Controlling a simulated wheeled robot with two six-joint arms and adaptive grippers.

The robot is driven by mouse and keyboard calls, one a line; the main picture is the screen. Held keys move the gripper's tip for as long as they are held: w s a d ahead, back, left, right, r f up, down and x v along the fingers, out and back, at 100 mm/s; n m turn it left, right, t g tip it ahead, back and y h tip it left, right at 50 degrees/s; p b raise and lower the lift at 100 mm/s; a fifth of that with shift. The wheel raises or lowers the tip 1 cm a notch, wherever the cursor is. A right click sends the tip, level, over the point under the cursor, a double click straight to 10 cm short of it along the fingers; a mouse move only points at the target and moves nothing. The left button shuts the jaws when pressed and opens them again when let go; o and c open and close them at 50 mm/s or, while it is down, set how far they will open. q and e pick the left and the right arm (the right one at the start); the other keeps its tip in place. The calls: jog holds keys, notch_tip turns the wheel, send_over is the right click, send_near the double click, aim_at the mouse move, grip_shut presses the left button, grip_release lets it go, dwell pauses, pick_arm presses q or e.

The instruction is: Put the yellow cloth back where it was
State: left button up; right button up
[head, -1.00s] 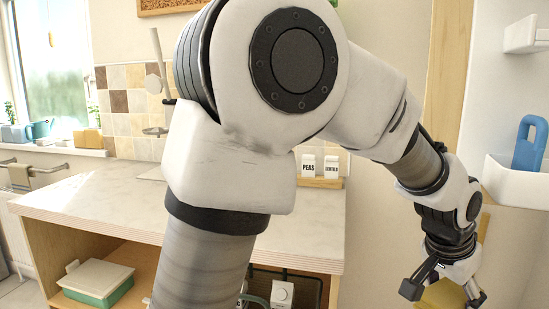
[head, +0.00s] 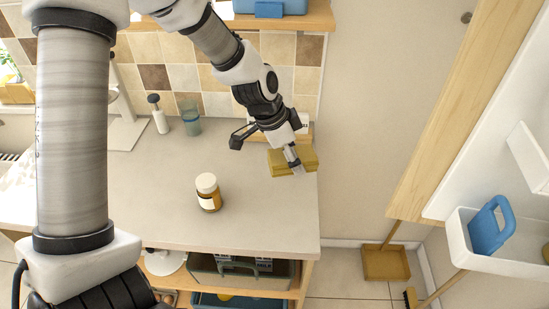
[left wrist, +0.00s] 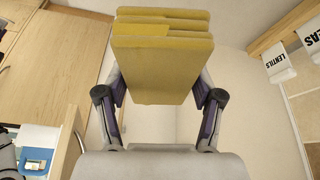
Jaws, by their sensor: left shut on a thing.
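The yellow cloth (head: 290,158) is folded into a thick, layered block. My left gripper (head: 268,148) is shut on it at the back right end of the pale countertop (head: 265,215). I cannot tell whether the cloth touches the counter. In the left wrist view the cloth (left wrist: 163,62) sits between the two fingers of the left gripper (left wrist: 160,92), its layered edges facing away from my palm. My right gripper is not in view.
An amber jar with a white lid (head: 208,192) stands mid-counter. A wall bin (head: 500,245) hangs at the right. The counter's front right is clear.

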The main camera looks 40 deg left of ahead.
aim_at(283, 206)
pick_arm(q)
jog(key=shift+s+a+f+m+g+p, duration=0.3)
jog(key=shift+s+a+f+m+p, duration=0.15)
jog(key=shift+s+a+f+m, duration=0.4)
jog(key=f+b, duration=0.3)
jog(key=s+f+m+b, duration=0.1)
jog(key=f+b, duration=0.2)
jog(key=f, duration=0.1)
jog(key=f+m+b, duration=0.1)
jog(key=f+b, duration=0.2)
jog(key=f, duration=0.1)
jog(key=shift+s+d+g+h, duration=0.15)
jog(key=shift+s+g+h, duration=0.15)
jog(key=shift+s+h, duration=0.1)
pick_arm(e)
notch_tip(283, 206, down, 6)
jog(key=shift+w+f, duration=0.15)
pick_arm(q)
jog(key=shift+f+b, duration=0.4)
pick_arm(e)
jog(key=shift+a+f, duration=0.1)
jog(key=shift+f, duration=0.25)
pick_arm(q)
jog(key=o, duration=1.2)
jog(key=shift+r, duration=0.1)
